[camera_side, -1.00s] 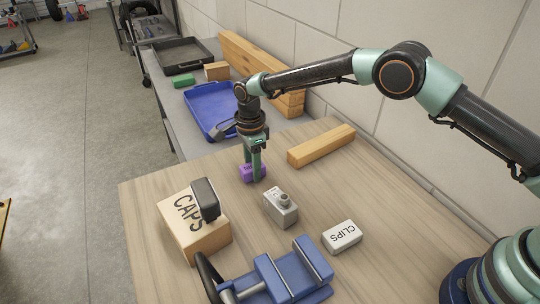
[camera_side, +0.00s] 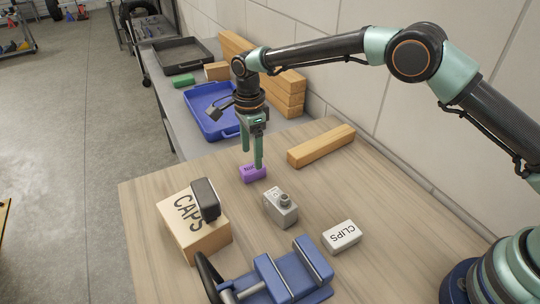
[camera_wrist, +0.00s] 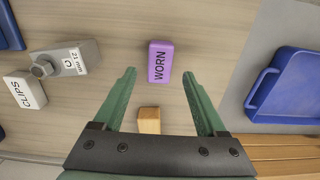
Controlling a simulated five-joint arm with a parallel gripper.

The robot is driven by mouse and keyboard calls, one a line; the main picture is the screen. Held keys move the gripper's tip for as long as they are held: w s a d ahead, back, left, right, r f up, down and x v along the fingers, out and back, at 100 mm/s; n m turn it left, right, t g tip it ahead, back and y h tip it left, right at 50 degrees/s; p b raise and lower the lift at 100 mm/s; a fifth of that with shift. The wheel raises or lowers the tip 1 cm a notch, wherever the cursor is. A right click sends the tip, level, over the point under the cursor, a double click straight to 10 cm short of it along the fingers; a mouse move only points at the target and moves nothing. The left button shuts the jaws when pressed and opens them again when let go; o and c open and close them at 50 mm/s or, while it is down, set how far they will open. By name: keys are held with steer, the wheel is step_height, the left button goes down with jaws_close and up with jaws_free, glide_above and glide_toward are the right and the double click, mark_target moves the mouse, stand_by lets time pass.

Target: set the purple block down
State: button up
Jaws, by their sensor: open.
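The purple block (camera_side: 252,173) lies on the wooden tabletop, near its far edge in the side view. In the wrist view the purple block (camera_wrist: 160,62) shows the word WORN on its top face and lies ahead of the fingertips, between their lines. My gripper (camera_side: 252,158) is open and empty, just above and behind the block in the side view. In the wrist view my gripper (camera_wrist: 160,75) has its two green fingers spread wide, with nothing between them. Whether a fingertip still touches the block I cannot tell.
A grey metal block (camera_side: 281,207), a CLIPS box (camera_side: 342,236), a CAPS box (camera_side: 194,236) and a blue vise (camera_side: 285,272) stand nearer. A wooden beam (camera_side: 321,146) lies right of the gripper. A blue tray (camera_side: 204,112) sits on the grey bench beyond the table.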

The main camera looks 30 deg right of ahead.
mark_target(252, 167)
steer(key=s+d+r+n+t, duration=0.1)
steer(key=s+d+r+n, duration=0.2)
steer(key=r, duration=0.4)
steer(key=s+d+r+n+t, duration=0.1)
steer(key=s+d+r+n, duration=0.1)
steer(key=d+r, duration=0.4)
steer(key=s+d+r+n+t, duration=0.1)
steer(key=s+d+r+n, duration=0.15)
steer(key=r, duration=0.55)
steer(key=s+d+f+n+t, duration=0.1)
steer(key=s+d+n, duration=0.4)
steer(key=s, duration=0.3)
steer(key=s+d+f+n+t, duration=0.1)
steer(key=s+d+n, duration=0.4)
steer(key=s, duration=0.3)
steer(key=shift+d+t, duration=0.3)
steer(key=shift+d, duration=0.05)
